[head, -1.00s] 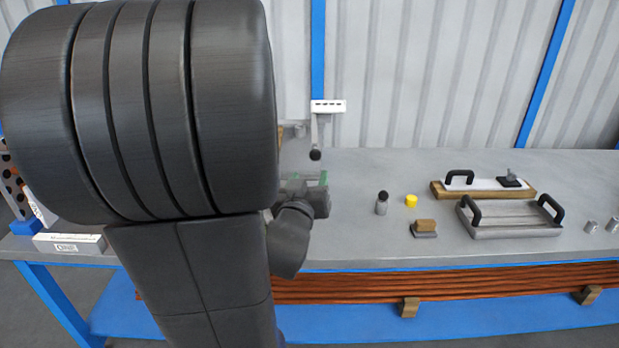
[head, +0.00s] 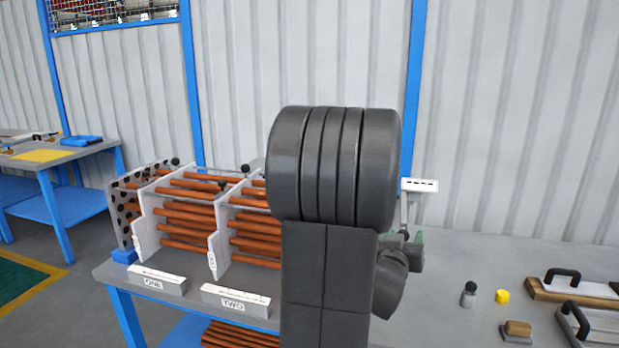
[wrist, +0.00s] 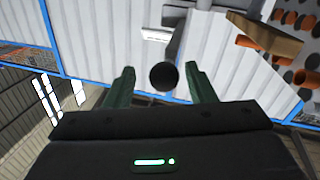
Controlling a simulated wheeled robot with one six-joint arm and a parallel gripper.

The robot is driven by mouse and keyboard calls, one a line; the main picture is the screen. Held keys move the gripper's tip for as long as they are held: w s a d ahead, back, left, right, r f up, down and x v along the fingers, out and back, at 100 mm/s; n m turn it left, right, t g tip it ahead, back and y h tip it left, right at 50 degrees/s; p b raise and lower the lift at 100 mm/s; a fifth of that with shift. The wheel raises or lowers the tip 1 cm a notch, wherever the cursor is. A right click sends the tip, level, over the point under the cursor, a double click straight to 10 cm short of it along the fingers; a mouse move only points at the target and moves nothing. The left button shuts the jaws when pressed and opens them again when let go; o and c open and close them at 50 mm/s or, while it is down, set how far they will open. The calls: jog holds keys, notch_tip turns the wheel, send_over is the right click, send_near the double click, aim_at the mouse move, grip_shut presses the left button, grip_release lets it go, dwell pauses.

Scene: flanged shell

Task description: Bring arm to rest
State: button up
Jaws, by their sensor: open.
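My gripper (wrist: 161,82) is open in the wrist view, with its two green fingers apart. A black ball knob (wrist: 164,77) on a grey lever shows in the gap between the fingers. I cannot tell how far beyond the fingertips it is, but no finger visibly touches it. In the head view my gripper (head: 412,241) is mostly hidden behind my arm; only a bit of green finger shows above the bench. My dark arm stands upright in the middle of the head view and hides part of the bench.
Racks of copper tubes (head: 185,215) stand left of my arm, behind label blocks ONE (head: 157,281) and TWO (head: 236,300). A knob-topped cylinder (head: 468,294), yellow cap (head: 502,297), small wooden-topped block (head: 516,331) and handled plates (head: 577,290) lie right. Bare bench (head: 480,255) lies behind them.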

jog(key=x, duration=0.3)
jog(key=shift+w, duration=0.1)
dwell(0.3)
